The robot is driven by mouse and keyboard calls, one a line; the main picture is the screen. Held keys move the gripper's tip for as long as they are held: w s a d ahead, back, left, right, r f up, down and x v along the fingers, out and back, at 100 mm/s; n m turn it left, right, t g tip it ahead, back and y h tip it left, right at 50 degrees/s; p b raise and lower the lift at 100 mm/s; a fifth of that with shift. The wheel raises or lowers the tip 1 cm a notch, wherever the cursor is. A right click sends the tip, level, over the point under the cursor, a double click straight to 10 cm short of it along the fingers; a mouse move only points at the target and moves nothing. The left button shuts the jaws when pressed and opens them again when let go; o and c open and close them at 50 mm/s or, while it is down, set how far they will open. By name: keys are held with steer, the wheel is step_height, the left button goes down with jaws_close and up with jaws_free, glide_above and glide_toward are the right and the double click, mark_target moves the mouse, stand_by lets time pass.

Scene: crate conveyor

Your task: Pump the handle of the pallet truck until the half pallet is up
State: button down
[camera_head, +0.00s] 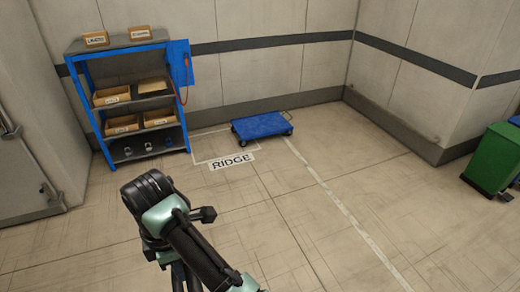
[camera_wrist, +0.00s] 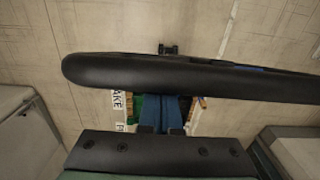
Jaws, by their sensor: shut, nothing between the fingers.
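A long black bar (camera_wrist: 190,78) with a rounded left end crosses that view close to the camera. I cannot tell whether it is the truck's handle. Beyond it, blue parts (camera_wrist: 157,108) that may belong to the pallet truck lie between light wooden edges, which may be the half pallet. They are largely hidden, and I cannot tell whether the pallet is raised. Neither truck nor pallet can be made out in the head view.
A blue shelf rack (camera_head: 164,62) with labelled boxes stands at the back wall. A flat blue trolley (camera_head: 262,125) is right of it, behind the RIDGE floor label (camera_head: 232,161). A green bin (camera_head: 492,160) stands at the right edge. The middle floor is clear.

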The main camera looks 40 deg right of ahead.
steer(key=s+d+f+b, duration=0.3)
steer(key=d+f, duration=0.1)
steer(key=d, duration=0.6)
steer(key=s+d+f+b, duration=0.3)
steer(key=d+f, duration=0.2)
steer(key=d, duration=0.6)
steer(key=shift+s+f, duration=0.3)
steer(key=shift+s, duration=0.05)
steer(key=shift+a+r, duration=0.1)
steer(key=w+a+r+p, duration=0.1)
steer(key=w+a+r, duration=0.4)
steer(key=a, duration=1.1)
steer(key=w+a+r+p, duration=0.2)
steer(key=w+a+r, duration=0.25)
steer(key=a, duration=1.05)
steer(key=w+a+r+p, duration=0.1)
steer(key=w+a+r, duration=0.4)
steer(key=a, duration=1.1)
step_height(320, 180, up, 12)
steer(key=p, duration=1.1)
steer(key=shift+w+d+f, duration=0.2)
steer(key=shift+w+d, duration=0.1)
steer(key=shift+d, duration=0.05)
